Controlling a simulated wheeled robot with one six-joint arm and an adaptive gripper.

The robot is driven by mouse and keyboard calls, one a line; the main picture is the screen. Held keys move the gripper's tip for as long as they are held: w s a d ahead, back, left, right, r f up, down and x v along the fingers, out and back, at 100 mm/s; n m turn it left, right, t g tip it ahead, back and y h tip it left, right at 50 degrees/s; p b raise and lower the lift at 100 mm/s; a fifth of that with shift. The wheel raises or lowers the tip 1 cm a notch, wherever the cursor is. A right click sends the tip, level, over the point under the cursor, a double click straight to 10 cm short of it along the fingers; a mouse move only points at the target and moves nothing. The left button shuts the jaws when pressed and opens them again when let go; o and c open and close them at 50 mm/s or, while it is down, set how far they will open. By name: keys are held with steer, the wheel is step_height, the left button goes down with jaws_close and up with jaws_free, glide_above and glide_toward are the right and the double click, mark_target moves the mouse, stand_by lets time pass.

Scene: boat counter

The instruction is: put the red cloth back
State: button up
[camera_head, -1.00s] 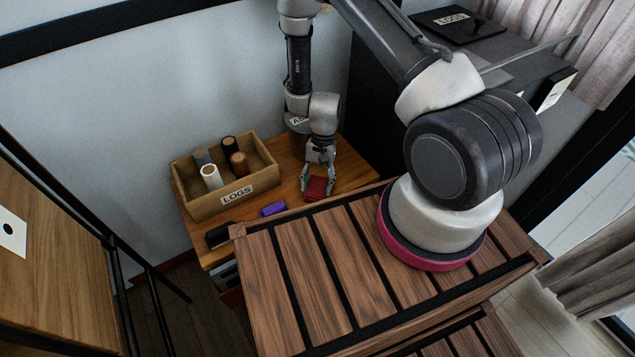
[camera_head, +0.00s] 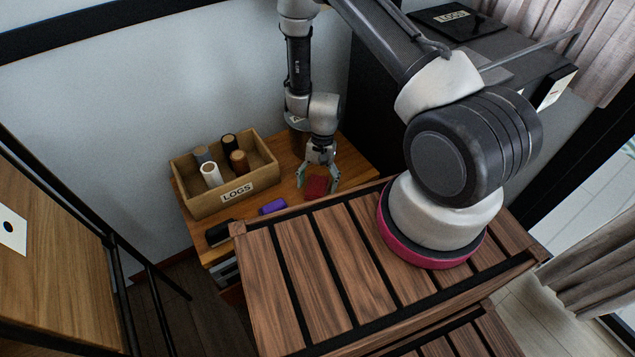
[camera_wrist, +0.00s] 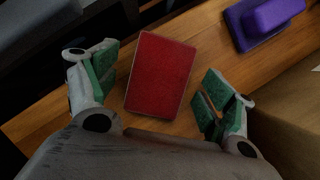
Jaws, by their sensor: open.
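The red cloth (camera_head: 317,188) is a flat, folded rectangle lying on the wooden counter (camera_head: 355,172). In the wrist view the cloth (camera_wrist: 160,75) lies between my gripper's two fingers, with a gap on each side. My gripper (camera_head: 318,180) is open and close over the cloth, its green-padded fingers spread. In the wrist view the gripper (camera_wrist: 155,90) holds nothing. The cloth's near edge is close to the gripper's palm in that view.
A purple object (camera_head: 273,206) lies left of the cloth. A box labelled LOGS (camera_head: 205,207) with several cylinders stands behind it. A black object (camera_head: 220,233) lies at the counter's left end. The slatted wooden top (camera_head: 330,262) stands in front.

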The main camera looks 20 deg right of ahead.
steer(key=v, duration=1.2)
steer(key=s+d+r+n+t+h, duration=0.1)
steer(key=s+d+r, duration=0.3)
steer(key=r, duration=1)
steer(key=s+d+r+n+t, duration=0.3)
steer(key=s+r, duration=0.5)
steer(key=r, duration=0.6)
steer(key=s+d+r+n+t+h, duration=0.1)
steer(key=s+d+r+t, duration=0.3)
steer(key=r, duration=1)
steer(key=shift+s+d+r+n+h, duration=0.3)
steer(key=shift+s+d+n, duration=0.15)
steer(key=shift+s+n, duration=0.6)
